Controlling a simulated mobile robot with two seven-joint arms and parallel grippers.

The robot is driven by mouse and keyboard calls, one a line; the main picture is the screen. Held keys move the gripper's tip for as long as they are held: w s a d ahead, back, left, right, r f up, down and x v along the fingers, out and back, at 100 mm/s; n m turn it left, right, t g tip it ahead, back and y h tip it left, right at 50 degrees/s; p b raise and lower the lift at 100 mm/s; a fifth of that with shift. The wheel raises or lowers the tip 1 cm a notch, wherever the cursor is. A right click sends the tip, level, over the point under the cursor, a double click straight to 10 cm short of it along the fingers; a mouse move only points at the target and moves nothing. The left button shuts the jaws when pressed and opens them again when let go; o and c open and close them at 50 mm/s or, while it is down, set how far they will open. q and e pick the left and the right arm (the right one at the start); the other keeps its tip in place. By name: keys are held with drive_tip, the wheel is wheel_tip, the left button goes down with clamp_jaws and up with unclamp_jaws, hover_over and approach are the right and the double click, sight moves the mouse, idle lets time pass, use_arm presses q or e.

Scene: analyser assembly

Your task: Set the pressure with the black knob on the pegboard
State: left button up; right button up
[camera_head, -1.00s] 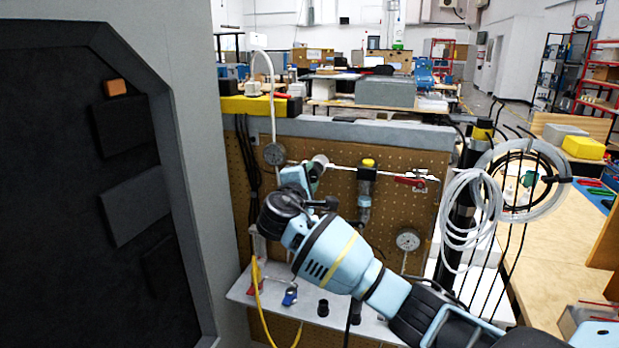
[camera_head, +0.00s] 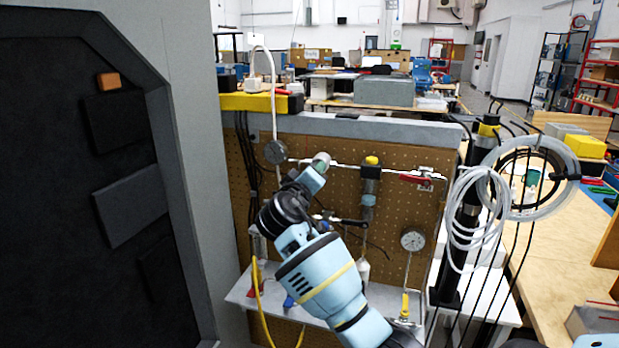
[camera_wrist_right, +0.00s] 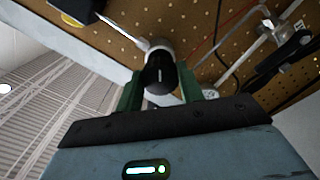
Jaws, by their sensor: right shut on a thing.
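The black knob (camera_wrist_right: 160,76), with a white mark line on its face, sits on the pegboard (camera_head: 400,225). In the right wrist view it lies between the green fingers of my right gripper (camera_wrist_right: 159,88), which is shut on it. In the head view my right gripper (camera_head: 312,178) reaches up to the upper left part of the board, and the arm hides the knob's face. My left gripper is out of view.
A red-handled valve (camera_head: 416,179) and a yellow-topped fitting (camera_head: 371,162) are right of the gripper. Coiled white tubing (camera_head: 470,220) hangs at the board's right. A grey shelf (camera_head: 240,293) runs below, and a dark panel (camera_head: 60,200) stands left.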

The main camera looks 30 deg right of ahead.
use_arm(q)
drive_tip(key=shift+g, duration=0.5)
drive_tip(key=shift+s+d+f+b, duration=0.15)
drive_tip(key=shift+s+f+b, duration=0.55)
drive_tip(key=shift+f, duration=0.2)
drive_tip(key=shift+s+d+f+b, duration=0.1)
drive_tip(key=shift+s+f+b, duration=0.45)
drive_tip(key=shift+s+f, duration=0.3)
use_arm(e)
drive_tip(key=shift+f+m, duration=0.1)
drive_tip(key=shift+m, duration=3)
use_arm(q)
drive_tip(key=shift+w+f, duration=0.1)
use_arm(e)
drive_tip(key=o, duration=1)
drive_tip(key=shift+a, duration=0.1)
